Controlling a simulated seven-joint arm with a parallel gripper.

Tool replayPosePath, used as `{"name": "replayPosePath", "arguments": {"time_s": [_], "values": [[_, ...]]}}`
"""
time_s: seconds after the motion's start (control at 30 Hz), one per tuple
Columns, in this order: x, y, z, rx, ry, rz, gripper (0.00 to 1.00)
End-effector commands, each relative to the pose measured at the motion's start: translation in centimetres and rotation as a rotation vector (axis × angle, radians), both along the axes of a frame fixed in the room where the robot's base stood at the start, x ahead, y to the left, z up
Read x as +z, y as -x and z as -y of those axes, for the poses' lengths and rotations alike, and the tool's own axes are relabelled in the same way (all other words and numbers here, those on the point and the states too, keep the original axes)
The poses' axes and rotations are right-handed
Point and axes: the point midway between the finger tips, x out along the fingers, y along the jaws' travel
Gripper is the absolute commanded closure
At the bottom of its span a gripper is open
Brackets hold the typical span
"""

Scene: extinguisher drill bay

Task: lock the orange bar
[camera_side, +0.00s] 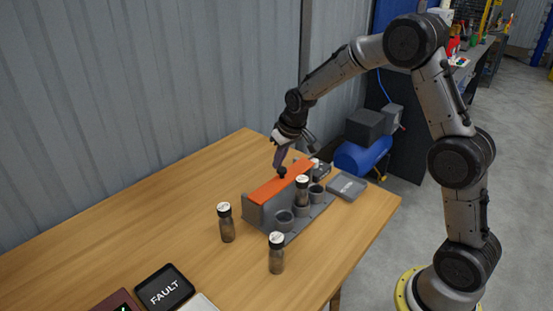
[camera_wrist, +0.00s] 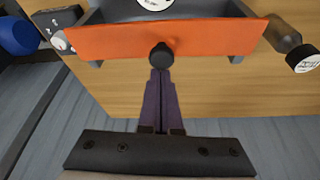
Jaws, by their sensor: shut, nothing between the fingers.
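The orange bar (camera_side: 268,190) lies along the back top of a grey holder (camera_side: 266,213). A black knob (camera_side: 282,172) stands on the bar near its middle; it also shows in the wrist view (camera_wrist: 161,56) in front of the orange bar (camera_wrist: 215,38). My gripper (camera_side: 280,162) points down at the knob. In the wrist view my gripper's purple fingers (camera_wrist: 161,78) are shut together with nothing between them, tips right at the knob. I cannot tell if they touch it.
Two bottles stand loose on the table, one (camera_side: 227,223) left of the holder and one (camera_side: 276,255) in front. The holder has empty round cups (camera_side: 284,220). A grey pad (camera_side: 347,187) lies right of it, a FAULT panel (camera_side: 165,291) at front left.

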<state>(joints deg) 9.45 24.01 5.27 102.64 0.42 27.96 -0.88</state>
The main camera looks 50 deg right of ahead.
Motion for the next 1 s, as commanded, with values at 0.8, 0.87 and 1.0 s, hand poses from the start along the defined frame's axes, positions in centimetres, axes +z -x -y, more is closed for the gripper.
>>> {"name": "replayPosePath", "arguments": {"time_s": [0.8,0.87,1.0], "values": [[0.2,1.3,0.2,-0.001,0.0,0.001,1.0],[0.3,0.5,0.3,-0.001,0.0,0.001,1.0],[0.7,-1.6,0.7,-0.001,0.0,0.002,1.0]]}}
